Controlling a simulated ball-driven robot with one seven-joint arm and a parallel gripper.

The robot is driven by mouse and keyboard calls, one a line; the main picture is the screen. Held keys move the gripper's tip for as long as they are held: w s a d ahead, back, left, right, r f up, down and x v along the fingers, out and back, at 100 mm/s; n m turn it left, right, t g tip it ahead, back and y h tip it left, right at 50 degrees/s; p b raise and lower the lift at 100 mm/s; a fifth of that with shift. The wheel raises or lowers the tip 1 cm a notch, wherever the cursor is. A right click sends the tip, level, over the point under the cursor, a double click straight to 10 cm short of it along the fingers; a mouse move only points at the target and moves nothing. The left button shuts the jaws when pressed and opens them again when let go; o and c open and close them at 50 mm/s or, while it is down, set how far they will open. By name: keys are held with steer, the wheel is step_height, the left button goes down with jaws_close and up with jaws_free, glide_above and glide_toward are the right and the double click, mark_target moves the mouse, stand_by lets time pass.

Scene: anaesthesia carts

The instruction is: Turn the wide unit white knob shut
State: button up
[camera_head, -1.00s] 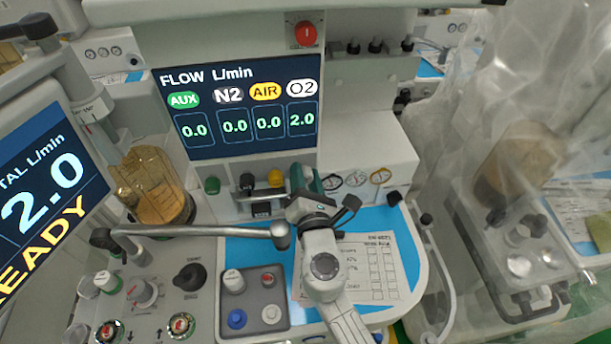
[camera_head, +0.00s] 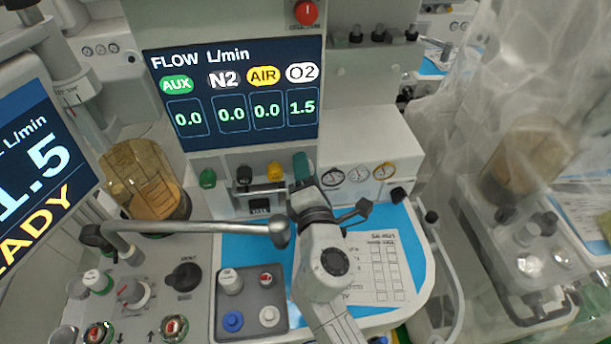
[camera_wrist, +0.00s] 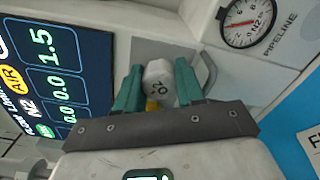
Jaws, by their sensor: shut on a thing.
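The white knob (camera_wrist: 158,80), marked O2, sits between the teal fingers of my gripper (camera_wrist: 158,86) in the wrist view. The fingers are shut on its sides. In the head view my gripper (camera_head: 302,168) is at the right end of the knob row, below the flow screen, and hides the white knob. The flow screen (camera_head: 235,98) reads 0.0 for AUX, N2 and AIR, and 1.5 for O2. The flow screen also shows in the wrist view (camera_wrist: 60,70).
Green (camera_head: 208,178), black (camera_head: 246,174) and yellow (camera_head: 275,171) knobs stand left of my gripper, with a metal guard bar near them. Round gauges (camera_head: 358,174) are to the right. A jointed metal arm (camera_head: 200,227) crosses in front, above a grey tray (camera_head: 250,298).

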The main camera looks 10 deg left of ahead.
steer(key=m+b, duration=0.4)
steer(key=m, duration=0.1)
steer(key=shift+w+d+f+m, duration=0.1)
steer(key=shift+f+m, duration=0.1)
steer(key=shift+m, duration=0.1)
steer(key=shift+m+b, duration=1.55)
steer(key=shift+m, duration=0.65)
steer(key=shift+d, duration=0.1)
steer(key=o, duration=1)
steer(key=shift+o, duration=0.2)
steer(key=shift+a+f, duration=0.1)
steer(key=shift+a, duration=0.15)
